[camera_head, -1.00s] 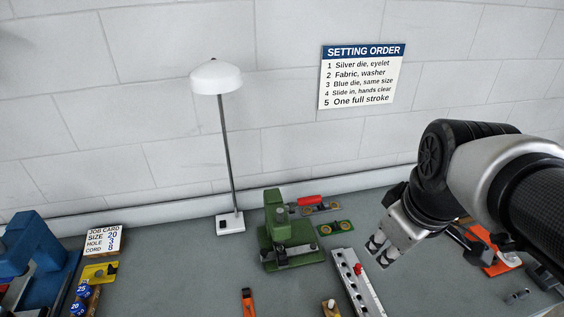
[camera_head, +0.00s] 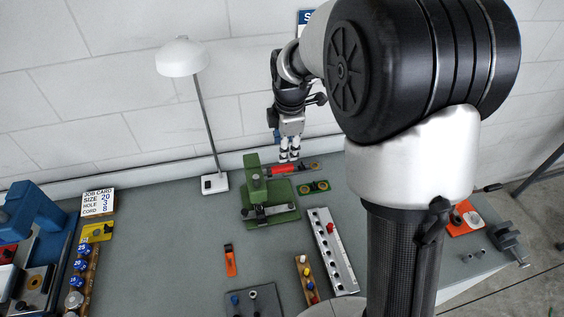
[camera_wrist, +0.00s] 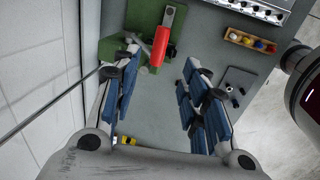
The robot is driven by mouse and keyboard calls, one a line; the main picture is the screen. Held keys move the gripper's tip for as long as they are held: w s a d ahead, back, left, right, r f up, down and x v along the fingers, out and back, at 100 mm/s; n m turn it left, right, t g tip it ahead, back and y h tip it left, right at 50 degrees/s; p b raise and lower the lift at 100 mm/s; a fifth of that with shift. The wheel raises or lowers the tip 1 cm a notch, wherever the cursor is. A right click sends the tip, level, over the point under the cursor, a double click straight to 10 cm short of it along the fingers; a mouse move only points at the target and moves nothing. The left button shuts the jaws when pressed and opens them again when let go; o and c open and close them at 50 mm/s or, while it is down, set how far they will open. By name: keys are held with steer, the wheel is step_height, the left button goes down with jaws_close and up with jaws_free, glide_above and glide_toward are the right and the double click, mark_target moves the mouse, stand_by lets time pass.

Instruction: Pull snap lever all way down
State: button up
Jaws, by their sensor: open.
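The green press (camera_head: 254,180) stands on the bench near the wall, and its lever has a red handle (camera_head: 282,170) pointing to the right. In the wrist view the red handle (camera_wrist: 160,47) lies ahead, between the lines of my two fingers, joined to a grey metal arm on the green press (camera_wrist: 150,18). My gripper (camera_head: 289,157) hangs fingers down just above and behind the handle in the head view. It is open with nothing between its blue-padded fingers (camera_wrist: 160,68). I cannot tell whether a finger touches the handle.
A lamp (camera_head: 213,183) stands left of the press. A grey rail with holes (camera_head: 333,255) and a wooden tray of coloured pieces (camera_head: 302,270) lie in front.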

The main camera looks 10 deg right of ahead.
mark_target(284, 166)
steer(key=f, duration=0.3)
steer(key=w+f, duration=0.1)
steer(key=f, duration=0.3)
steer(key=w+f, duration=0.1)
steer(key=f, duration=0.2)
steer(key=shift+f, duration=0.25)
steer(key=shift+w, duration=0.1)
steer(key=shift+c, duration=0.5)
jaws_close()
